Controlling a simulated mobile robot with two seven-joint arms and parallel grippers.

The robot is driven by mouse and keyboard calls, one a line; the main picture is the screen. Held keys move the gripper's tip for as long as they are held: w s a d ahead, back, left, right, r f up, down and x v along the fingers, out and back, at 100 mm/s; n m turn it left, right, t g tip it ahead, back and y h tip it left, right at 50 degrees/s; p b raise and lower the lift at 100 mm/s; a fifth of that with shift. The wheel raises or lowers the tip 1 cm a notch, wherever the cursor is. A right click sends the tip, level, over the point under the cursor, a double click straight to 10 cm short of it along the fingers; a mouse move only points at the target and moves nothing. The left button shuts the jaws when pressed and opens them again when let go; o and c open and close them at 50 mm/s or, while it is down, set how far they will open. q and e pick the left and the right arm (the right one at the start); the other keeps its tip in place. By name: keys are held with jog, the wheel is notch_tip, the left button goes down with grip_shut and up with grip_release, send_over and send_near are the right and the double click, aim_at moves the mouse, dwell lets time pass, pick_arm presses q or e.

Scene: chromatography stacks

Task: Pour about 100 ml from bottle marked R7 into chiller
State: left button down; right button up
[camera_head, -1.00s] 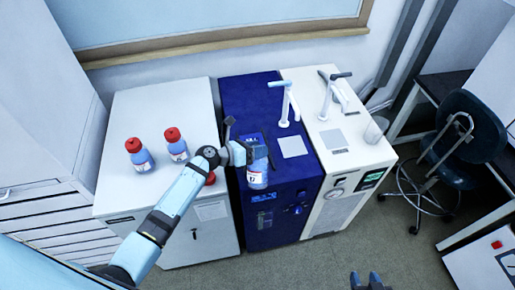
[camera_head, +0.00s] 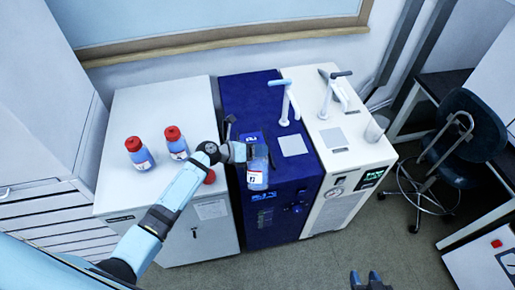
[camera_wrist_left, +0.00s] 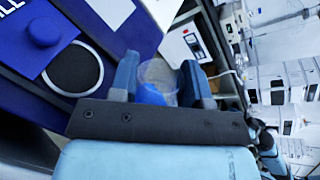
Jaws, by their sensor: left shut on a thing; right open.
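My left gripper (camera_wrist_left: 166,86) is shut on an uncapped clear bottle (camera_head: 257,174) with blue liquid. The bottle looks about upright, held at the front part of the blue chiller (camera_head: 250,100); its label is too small to read surely. In the left wrist view the bottle (camera_wrist_left: 157,82) sits between the fingers. There the chiller shows a dark round opening (camera_wrist_left: 74,69) beside a blue knob (camera_wrist_left: 44,31), apart from the bottle. My right gripper (camera_head: 370,281) is open and empty at the bottom edge of the head view.
Two red-capped bottles (camera_head: 139,153) (camera_head: 176,142) stand on the white cabinet (camera_head: 150,105) at left. A red cap (camera_head: 210,177) shows beside my left arm. A white unit (camera_head: 345,155) with a beaker (camera_head: 376,129) adjoins the chiller. Tap-like columns (camera_head: 284,105) rise behind.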

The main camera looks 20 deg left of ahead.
pick_arm(q)
jog(key=shift+f+n+g, duration=0.3)
jog(key=shift+f+n, duration=0.1)
dwell(0.4)
jog(key=shift+w+f+n, duration=0.2)
jog(key=shift+f+n, duration=0.15)
jog(key=shift+n, duration=0.05)
jog(key=shift+g, duration=0.3)
jog(key=shift+a+f+n+g, duration=0.1)
jog(key=shift+f+n+g, duration=0.2)
jog(key=shift+f+n, duration=0.15)
jog(key=shift+f, duration=0.1)
jog(key=shift+w+f+n, duration=0.2)
jog(key=shift+f+n, duration=0.15)
jog(key=shift+f, duration=0.1)
